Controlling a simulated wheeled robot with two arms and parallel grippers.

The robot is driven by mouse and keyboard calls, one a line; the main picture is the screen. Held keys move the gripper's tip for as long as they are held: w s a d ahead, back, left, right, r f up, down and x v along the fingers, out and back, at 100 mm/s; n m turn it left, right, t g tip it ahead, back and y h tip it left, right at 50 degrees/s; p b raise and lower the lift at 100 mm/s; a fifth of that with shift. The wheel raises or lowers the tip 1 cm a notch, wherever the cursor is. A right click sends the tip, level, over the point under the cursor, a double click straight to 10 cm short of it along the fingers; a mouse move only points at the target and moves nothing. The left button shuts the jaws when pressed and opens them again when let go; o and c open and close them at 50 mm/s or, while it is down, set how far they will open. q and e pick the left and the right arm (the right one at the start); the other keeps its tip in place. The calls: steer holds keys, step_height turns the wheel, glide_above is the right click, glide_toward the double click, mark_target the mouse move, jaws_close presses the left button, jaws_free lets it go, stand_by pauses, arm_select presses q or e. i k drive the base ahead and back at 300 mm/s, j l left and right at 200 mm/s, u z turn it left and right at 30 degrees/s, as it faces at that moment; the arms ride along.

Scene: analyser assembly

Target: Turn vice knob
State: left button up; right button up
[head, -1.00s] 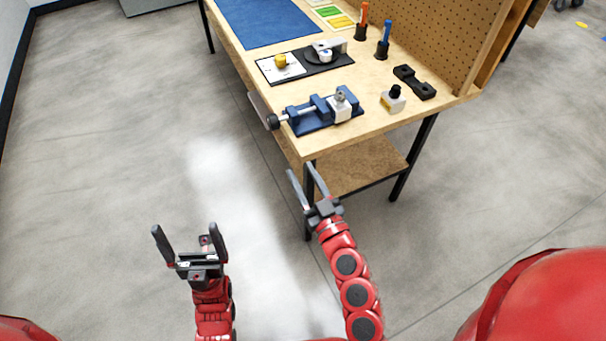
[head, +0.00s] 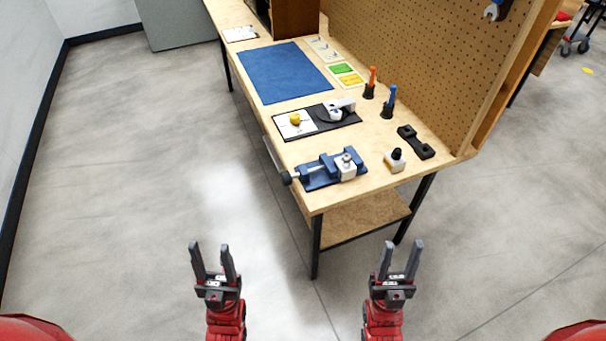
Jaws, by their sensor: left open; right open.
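The blue vice (head: 321,174) sits on the near end of the wooden workbench, with a white and grey part (head: 348,164) at its right jaw. Its dark round knob (head: 286,178) sticks out past the bench's left edge on a light screw rod. My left gripper (head: 211,247) is open and empty over the floor, below and to the left of the knob in the picture. My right gripper (head: 401,246) is open and empty in front of the bench's near end, lower right of the vice in the picture. Neither gripper touches the vice or knob.
The workbench (head: 255,119) also holds a blue mat (head: 283,72), a black plate with parts (head: 350,117), orange (head: 371,82) and blue (head: 389,100) tools in stands, a black block (head: 416,142) and a small black-topped bottle (head: 396,160). A pegboard (head: 440,70) closes the right side. Floor at left is clear.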

mark_target(286, 177)
steer(key=j+z, duration=0.1)
steer(key=z, duration=0.3)
steer(key=j+z, duration=0.15)
steer(key=z, duration=0.25)
steer(key=i+j+z, duration=0.1)
steer(key=z, duration=0.3)
steer(key=j+z, duration=0.15)
steer(key=z, duration=0.25)
steer(key=j+z, duration=0.1)
steer(key=z, duration=0.3)
steer(key=k+j+z, duration=0.1)
steer(key=j+z, duration=0.2)
steer(key=z, duration=0.15)
steer(key=k+j+z, duration=0.1)
steer(key=j+z, duration=0.2)
steer(key=z, duration=0.2)
steer(key=k+j+z, duration=0.15)
steer(key=z, duration=0.3)
steer(key=k+j+z, duration=0.2)
steer(key=z, duration=0.25)
steer(key=k+j+z, duration=0.1)
steer(key=k+z, duration=0.15)
steer(key=z, duration=0.25)
steer(key=k+j+z, duration=0.2)
steer(key=k+z, duration=0.65)
